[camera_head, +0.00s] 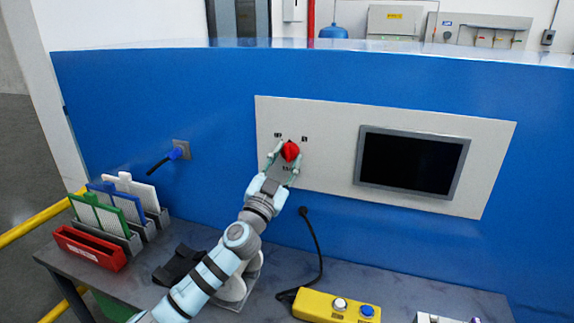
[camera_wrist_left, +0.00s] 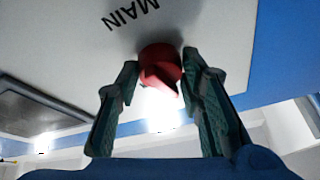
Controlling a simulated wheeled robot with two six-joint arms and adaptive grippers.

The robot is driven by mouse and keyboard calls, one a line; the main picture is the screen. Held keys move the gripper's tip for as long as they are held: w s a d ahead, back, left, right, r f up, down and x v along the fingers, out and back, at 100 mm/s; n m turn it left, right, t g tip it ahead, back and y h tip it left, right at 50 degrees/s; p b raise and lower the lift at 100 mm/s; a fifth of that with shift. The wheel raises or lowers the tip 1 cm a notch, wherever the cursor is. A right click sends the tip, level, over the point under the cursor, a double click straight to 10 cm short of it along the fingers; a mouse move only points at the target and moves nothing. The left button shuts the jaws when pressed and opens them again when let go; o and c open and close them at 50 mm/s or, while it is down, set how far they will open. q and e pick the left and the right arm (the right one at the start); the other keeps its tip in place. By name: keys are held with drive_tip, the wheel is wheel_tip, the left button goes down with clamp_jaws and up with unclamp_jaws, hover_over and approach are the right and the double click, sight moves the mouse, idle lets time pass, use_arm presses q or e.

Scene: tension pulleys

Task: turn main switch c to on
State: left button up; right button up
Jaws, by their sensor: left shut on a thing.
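The main switch, a red rotary knob (camera_head: 290,151), sits on the left part of a light grey panel (camera_head: 330,113) on the blue wall. Small labels show above the knob, too small to read in the head view. My left gripper (camera_head: 285,160) reaches up to the panel and is shut on the knob. In the left wrist view, the red knob (camera_wrist_left: 160,66) lies between the two green fingers (camera_wrist_left: 158,80), with "MAIN" printed beside it. The fingers hide part of the knob's sides. My right gripper is in neither view.
A dark screen (camera_head: 411,163) is set in the panel to the right. Below are a grey table (camera_head: 270,275), a yellow button box (camera_head: 335,306), a black cable (camera_head: 318,240), a red tray (camera_head: 90,249) and upright coloured boards (camera_head: 130,205). A blue-handled lever (camera_head: 173,154) sticks out at left.

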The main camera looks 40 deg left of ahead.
use_arm(q)
drive_tip(key=m+h, duration=0.2)
drive_tip(key=m, duration=0.2)
drive_tip(key=shift+a+r+p, duration=0.1)
drive_tip(key=shift+a+p, duration=0.05)
drive_tip(key=shift+p, duration=0.15)
drive_tip(key=m+h+p, duration=0.1)
drive_tip(key=m, duration=0.1)
drive_tip(key=shift+r+m, duration=0.15)
drive_tip(key=shift+m, duration=0.15)
drive_tip(key=m+h+p, duration=0.1)
drive_tip(key=m+p, duration=0.1)
drive_tip(key=m+g+p, duration=0.1)
drive_tip(key=m+p, duration=0.1)
drive_tip(key=p, duration=0.1)
drive_tip(key=m+g+h+p, duration=0.1)
drive_tip(key=m+p, duration=0.1)
drive_tip(key=shift+s+a+r+m+h, duration=0.2)
drive_tip(key=shift+r+m+h, duration=0.1)
drive_tip(key=shift+m, duration=0.1)
drive_tip(key=shift+f+m+p, duration=0.2)
drive_tip(key=shift+m+p, duration=0.4)
drive_tip(key=shift+p, duration=0.45)
drive_tip(key=o, duration=1.2)
drive_tip(key=shift+w, duration=0.1)
drive_tip(key=shift+c, duration=0.2)
